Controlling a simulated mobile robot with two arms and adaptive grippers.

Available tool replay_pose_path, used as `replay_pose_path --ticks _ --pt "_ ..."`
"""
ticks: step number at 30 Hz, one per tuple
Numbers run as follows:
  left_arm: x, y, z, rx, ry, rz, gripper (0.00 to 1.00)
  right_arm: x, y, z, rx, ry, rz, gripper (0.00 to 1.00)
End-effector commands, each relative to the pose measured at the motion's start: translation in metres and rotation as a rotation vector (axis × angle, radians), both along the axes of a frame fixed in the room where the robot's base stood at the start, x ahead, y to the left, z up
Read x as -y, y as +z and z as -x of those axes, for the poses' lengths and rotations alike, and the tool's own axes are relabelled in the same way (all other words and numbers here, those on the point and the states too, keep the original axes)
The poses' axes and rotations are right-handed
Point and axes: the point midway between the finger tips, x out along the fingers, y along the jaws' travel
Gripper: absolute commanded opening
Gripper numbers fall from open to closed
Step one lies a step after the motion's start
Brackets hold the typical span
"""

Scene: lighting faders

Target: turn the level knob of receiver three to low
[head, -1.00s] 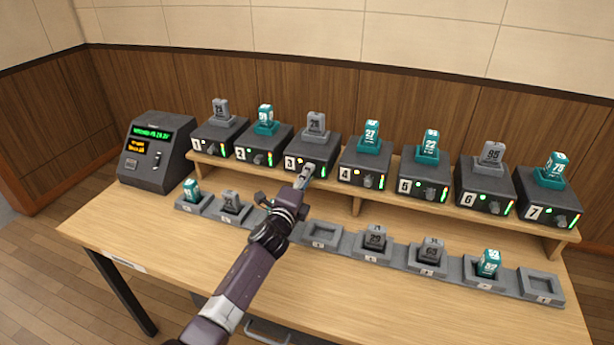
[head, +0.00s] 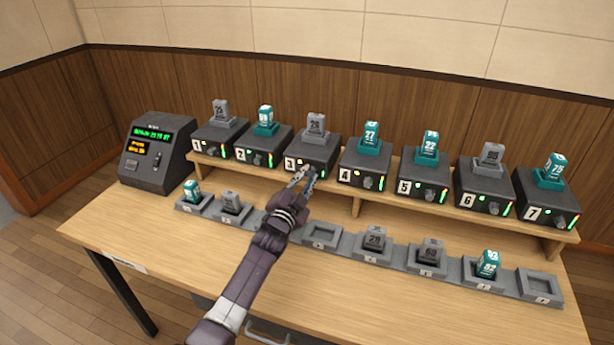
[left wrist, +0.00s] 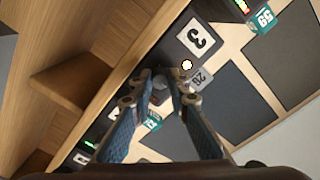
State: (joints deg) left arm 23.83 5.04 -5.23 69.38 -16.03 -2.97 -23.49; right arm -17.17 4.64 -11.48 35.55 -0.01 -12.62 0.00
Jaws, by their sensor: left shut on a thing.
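Receiver three (head: 313,152) is a dark box with a white "3" label, third from the left on the wooden shelf, with a grey numbered pack on top. In the left wrist view the fingers (left wrist: 163,84) are shut on the grey knob (left wrist: 160,84). The knob's pointer cannot be made out. My right gripper is not in view.
Receiver two (head: 262,145) and receiver four (head: 366,165) stand close on either side. A grey tray row (head: 320,237) with several packs lies in front, below my left arm. A console with green text (head: 155,152) stands at the left. The front of the table is clear.

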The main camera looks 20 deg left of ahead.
Motion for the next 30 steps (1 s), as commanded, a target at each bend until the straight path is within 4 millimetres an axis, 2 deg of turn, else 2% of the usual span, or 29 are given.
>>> replay_pose_path --ticks 30 --pt "0.0019 -0.0038 0.0008 -0.037 0.002 0.967 0.0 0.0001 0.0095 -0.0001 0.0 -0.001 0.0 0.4"
